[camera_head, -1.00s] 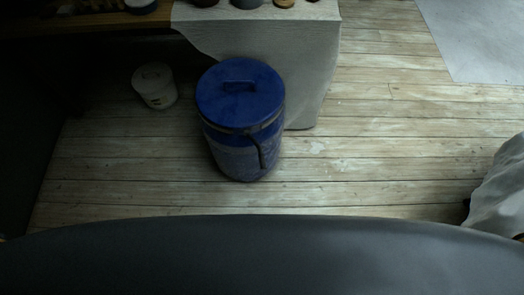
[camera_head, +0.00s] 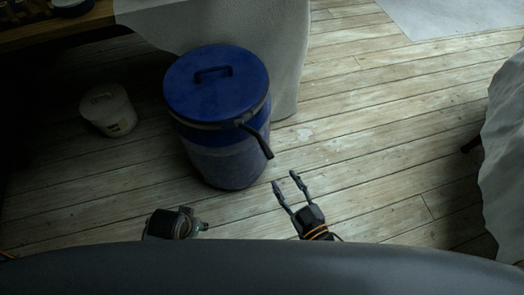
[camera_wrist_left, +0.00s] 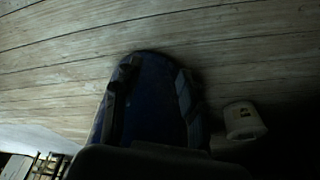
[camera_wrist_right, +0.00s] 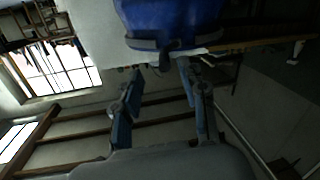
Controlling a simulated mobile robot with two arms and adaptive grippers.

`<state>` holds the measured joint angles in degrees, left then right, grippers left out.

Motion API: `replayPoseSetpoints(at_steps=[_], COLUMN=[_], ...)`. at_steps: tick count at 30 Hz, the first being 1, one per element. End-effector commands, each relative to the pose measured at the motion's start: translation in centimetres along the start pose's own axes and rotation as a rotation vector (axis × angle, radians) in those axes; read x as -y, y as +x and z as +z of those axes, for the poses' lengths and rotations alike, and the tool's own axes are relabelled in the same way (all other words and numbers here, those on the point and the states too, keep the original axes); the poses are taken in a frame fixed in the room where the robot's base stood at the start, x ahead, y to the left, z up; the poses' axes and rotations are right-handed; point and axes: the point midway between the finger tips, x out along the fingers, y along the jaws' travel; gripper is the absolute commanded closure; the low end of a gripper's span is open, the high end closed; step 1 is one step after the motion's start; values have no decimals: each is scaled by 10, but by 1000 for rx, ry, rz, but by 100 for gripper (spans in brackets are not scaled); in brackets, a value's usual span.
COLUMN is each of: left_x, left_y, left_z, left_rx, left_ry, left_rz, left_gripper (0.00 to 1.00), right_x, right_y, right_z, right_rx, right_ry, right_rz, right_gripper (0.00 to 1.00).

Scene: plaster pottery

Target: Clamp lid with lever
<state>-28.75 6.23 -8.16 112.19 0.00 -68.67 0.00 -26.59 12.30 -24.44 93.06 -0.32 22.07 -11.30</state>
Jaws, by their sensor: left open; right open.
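The blue drum (camera_head: 228,165) stands upright on the floor with its blue lid (camera_head: 213,83) on top. A dark clamp band (camera_head: 197,125) runs around the rim, and its black lever (camera_head: 258,141) sticks out and down at the front right, away from the wall. My right gripper (camera_head: 286,181) is open and empty, apart from the drum, just right of and below the lever's end. The drum also shows beyond its fingers in the right wrist view (camera_wrist_right: 170,15). My left gripper (camera_head: 196,226) is low in front of the drum, its fingers mostly hidden; the left wrist view (camera_wrist_left: 153,90) shows them open and empty.
A white bucket (camera_head: 108,110) stands left of the drum. A cloth-covered table (camera_head: 285,50) stands close behind the drum. Another draped object (camera_head: 505,150) is at the right edge. The plank floor right of the drum is clear.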

Motion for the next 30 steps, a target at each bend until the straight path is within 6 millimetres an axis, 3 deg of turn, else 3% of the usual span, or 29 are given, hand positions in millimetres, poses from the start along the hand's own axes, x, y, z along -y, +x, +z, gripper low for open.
replayPoseSetpoints(at_steps=[3,8,21,30], left_x=[0,1,3,4], left_y=[-7,-15,-59,-84], left_z=[-3,-6,-14,-16], left_rx=[-7,-10,-37,-47], left_ry=[-1,-2,-5,-7], left_rz=[-1,-2,-6,-8], left_gripper=[58,58,58,58], right_x=[2,2,2,2], right_y=[2,13,101,136], right_z=[-15,-22,-27,-30], right_rx=[-61,-75,-74,-72], right_ry=[-7,-7,-6,-6], right_rz=[1,3,3,1], right_gripper=[58,58,58,58])
